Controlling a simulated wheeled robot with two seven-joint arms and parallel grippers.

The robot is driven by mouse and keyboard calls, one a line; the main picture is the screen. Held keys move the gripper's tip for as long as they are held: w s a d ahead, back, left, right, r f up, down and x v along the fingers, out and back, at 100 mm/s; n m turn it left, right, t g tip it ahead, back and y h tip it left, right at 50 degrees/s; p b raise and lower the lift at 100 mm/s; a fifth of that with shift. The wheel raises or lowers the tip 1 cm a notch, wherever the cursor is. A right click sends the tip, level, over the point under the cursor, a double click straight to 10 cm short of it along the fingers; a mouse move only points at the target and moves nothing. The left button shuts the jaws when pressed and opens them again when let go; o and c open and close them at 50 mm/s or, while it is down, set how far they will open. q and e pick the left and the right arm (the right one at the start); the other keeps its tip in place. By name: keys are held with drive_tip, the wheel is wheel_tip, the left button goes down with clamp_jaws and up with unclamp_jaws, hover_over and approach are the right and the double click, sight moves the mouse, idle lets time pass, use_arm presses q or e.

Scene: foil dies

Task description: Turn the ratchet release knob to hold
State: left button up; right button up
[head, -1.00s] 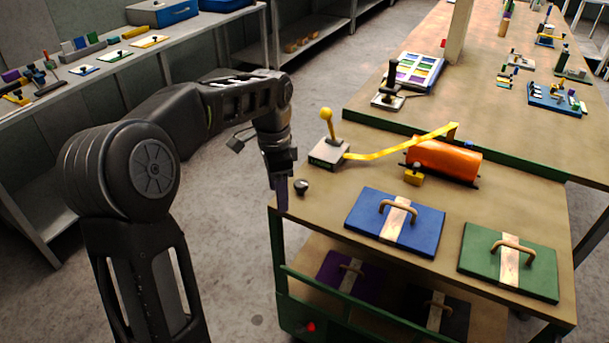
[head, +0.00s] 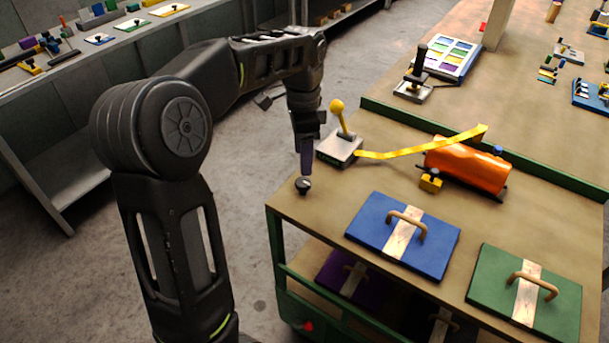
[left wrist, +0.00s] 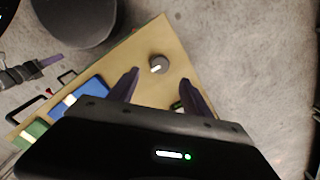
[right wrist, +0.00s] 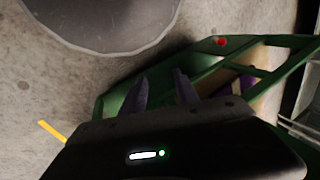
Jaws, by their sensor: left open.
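The small dark round knob (head: 303,186) sits near the left corner of the cart top. In the left wrist view the knob (left wrist: 158,64) shows a white pointer mark towards its lower left. No label beside it can be read. My left gripper (head: 306,172) points down at the knob, its tips just above it in the head view. In the left wrist view the two fingers (left wrist: 160,78) are apart with the knob beyond and between them; nothing is held. My right gripper (right wrist: 160,75) has its fingers apart and empty, facing the cart's green frame and the floor.
A grey box with a yellow-knobbed lever (head: 340,148) stands close behind the knob. A yellow strap (head: 420,149) runs from near it to an orange roll (head: 467,165). Blue (head: 385,236) and green (head: 510,292) handled panels lie to the right. The cart top in front is bare.

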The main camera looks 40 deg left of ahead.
sight(303, 181)
use_arm(q)
wheel_tip(303, 181, down, 8)
drive_tip(key=shift+r, duration=0.15)
idle(0.3)
clamp_jaws()
idle(0.5)
